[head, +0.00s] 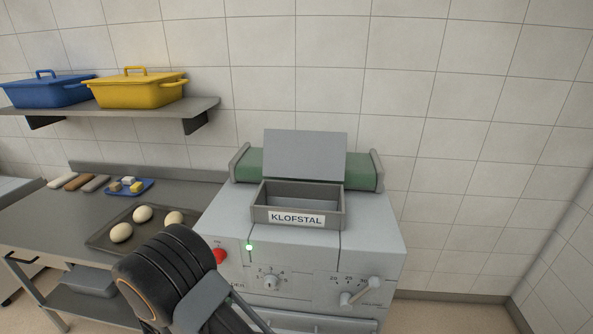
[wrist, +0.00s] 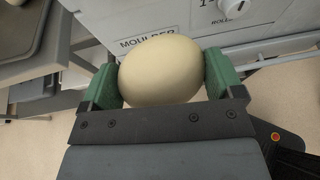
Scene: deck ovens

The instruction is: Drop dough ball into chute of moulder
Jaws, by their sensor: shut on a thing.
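A pale dough ball (wrist: 160,73) sits between the green finger pads of my gripper (wrist: 162,80) in the wrist view, and the gripper is shut on it. The moulder (head: 375,235) stands at the centre of the head view. Its chute (head: 298,218) is an open grey box on top, labelled KLOFSTAL, with a raised grey plate behind it. In the wrist view the moulder's front (wrist: 195,25) lies just beyond the ball, with part of a MOULDER label showing. In the head view my arm covers the lower left of the moulder, and the gripper and held ball are hidden.
Several dough balls lie on a dark tray (head: 100,240) on the steel table (head: 40,215) to the left. A blue plate (head: 117,191) with small blocks sits behind. A shelf (head: 150,110) holds blue and yellow lidded pots. A red button (head: 220,256) and a lever (head: 362,292) are on the moulder's front.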

